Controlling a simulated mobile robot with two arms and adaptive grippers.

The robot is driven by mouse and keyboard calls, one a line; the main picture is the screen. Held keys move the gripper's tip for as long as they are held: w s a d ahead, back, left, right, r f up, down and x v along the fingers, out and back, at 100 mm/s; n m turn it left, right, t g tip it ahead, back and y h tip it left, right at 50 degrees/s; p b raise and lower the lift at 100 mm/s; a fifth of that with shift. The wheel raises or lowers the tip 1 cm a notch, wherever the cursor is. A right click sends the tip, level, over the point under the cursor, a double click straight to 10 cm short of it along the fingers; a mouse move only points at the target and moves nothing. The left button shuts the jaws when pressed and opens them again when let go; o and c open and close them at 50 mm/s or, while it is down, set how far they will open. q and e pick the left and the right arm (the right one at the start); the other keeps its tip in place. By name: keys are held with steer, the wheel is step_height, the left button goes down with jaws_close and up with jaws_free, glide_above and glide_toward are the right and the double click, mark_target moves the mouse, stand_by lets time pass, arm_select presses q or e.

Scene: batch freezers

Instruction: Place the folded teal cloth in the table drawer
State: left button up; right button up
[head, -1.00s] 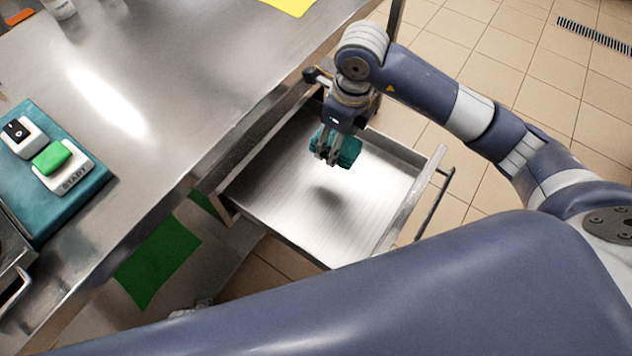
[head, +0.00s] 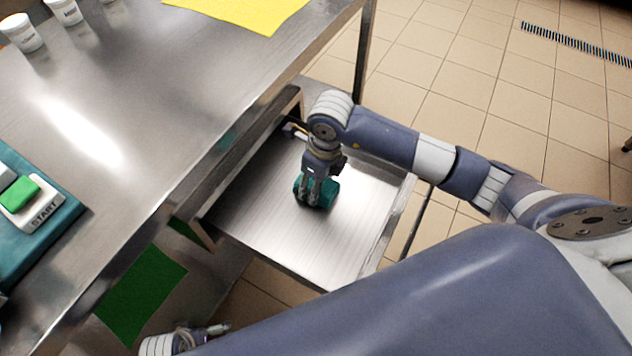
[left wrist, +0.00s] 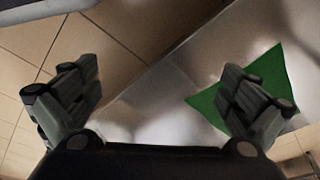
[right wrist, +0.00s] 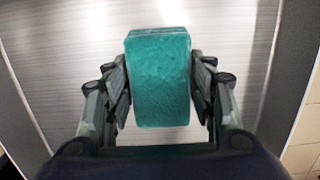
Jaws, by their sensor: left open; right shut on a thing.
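The folded teal cloth (head: 327,193) is a thick teal block between the fingers of my right gripper (head: 315,192). In the right wrist view the cloth (right wrist: 160,85) fills the gap between both fingers (right wrist: 160,100). The table drawer (head: 255,222) is pulled out, with a bare metal floor. My right gripper is inside the drawer outline and the cloth is low over its floor; I cannot tell whether it touches. In the left wrist view my left gripper (left wrist: 165,95) is open and empty. Part of the left hand shows at the bottom of the head view.
The steel table (head: 150,110) carries a yellow sheet (head: 245,10), white jars (head: 22,32) and a teal unit (head: 40,235) with a green START button (head: 33,192). A green sheet (head: 142,292) lies below the table. The rest of the drawer floor is free.

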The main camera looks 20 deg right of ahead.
steer(key=shift+f, duration=0.1)
steer(key=o, duration=1)
arm_select(q)
steer(key=shift+w+r, duration=0.15)
steer(key=shift+r, duration=0.25)
step_height(320, 180, down, 7)
steer(key=s+p, duration=0.1)
steer(key=s, duration=0.1)
steer(key=shift+s+r+p, duration=0.15)
steer(key=shift+s+p, duration=0.1)
steer(key=shift+p, duration=0.15)
arm_select(e)
steer(key=r, duration=0.8)
steer(key=s+d+r, duration=0.1)
steer(key=r, duration=0.3)
steer(key=shift+r, duration=0.1)
steer(key=shift+s, duration=0.1)
